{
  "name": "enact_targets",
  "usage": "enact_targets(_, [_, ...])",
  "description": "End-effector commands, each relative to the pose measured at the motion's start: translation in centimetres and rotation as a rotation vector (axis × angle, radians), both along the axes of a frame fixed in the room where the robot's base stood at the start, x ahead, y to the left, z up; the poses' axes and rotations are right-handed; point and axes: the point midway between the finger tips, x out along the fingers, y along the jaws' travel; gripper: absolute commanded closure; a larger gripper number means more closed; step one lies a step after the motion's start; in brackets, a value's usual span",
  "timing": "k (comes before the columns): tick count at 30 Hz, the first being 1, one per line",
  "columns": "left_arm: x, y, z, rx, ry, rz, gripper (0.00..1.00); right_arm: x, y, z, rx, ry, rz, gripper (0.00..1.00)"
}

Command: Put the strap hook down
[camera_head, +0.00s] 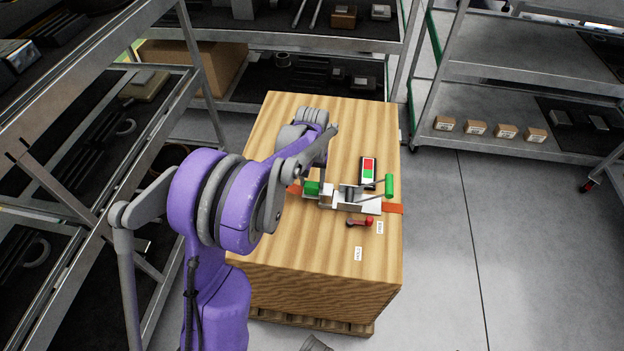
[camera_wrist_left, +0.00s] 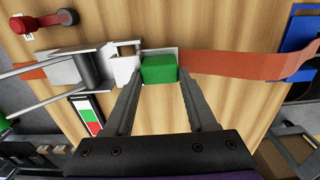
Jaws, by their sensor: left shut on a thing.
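The strap hook, with its green grip block (camera_head: 312,188), is at the left end of the metal strap buckle (camera_head: 350,196) on top of the wooden crate (camera_head: 280,225). My left gripper (camera_head: 321,184) is shut on it. In the left wrist view the green block (camera_wrist_left: 159,68) sits between my two fingertips (camera_wrist_left: 161,76). Beside it is a pale metal piece (camera_wrist_left: 125,70). An orange strap (camera_wrist_left: 240,63) runs from the block to the right. Whether the hook touches the buckle or the wood is unclear. My right gripper does not show.
The buckle has a green-ended lever (camera_head: 390,187). A red and black tool (camera_head: 361,222) and a red-green device (camera_head: 368,172) lie close to it. The front of the crate top is mostly clear. Shelving racks (camera_head: 520,75) stand around the crate.

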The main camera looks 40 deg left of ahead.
Motion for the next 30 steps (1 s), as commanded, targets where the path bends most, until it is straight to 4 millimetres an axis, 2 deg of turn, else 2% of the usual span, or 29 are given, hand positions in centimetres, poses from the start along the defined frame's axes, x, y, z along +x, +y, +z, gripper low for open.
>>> enact_targets(4, [0.0,0.0,-0.4,0.000,0.000,0.000,1.00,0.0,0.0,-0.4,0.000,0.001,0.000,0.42])
enact_targets(5, [0.0,0.0,-0.4,0.000,0.000,0.000,0.41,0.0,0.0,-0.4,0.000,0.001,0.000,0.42])
enact_targets(9, [0.0,0.0,-0.3,0.000,0.000,0.000,0.16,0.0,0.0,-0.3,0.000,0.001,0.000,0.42])
enact_targets(10, [0.0,0.0,-0.3,0.000,0.000,0.000,0.13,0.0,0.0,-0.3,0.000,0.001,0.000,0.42])
enact_targets(18, [0.0,0.0,-0.2,0.000,0.000,0.000,0.13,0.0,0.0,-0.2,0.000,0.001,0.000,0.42])
enact_targets(22, [0.0,0.0,0.6,0.000,0.000,0.000,0.13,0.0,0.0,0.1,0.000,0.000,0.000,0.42])
enact_targets(26, [0.0,0.0,2.8,0.000,0.000,0.000,0.13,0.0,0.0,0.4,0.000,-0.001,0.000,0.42])
enact_targets(30, [0.0,0.0,6.0,0.000,0.000,0.000,0.13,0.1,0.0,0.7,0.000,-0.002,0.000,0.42])
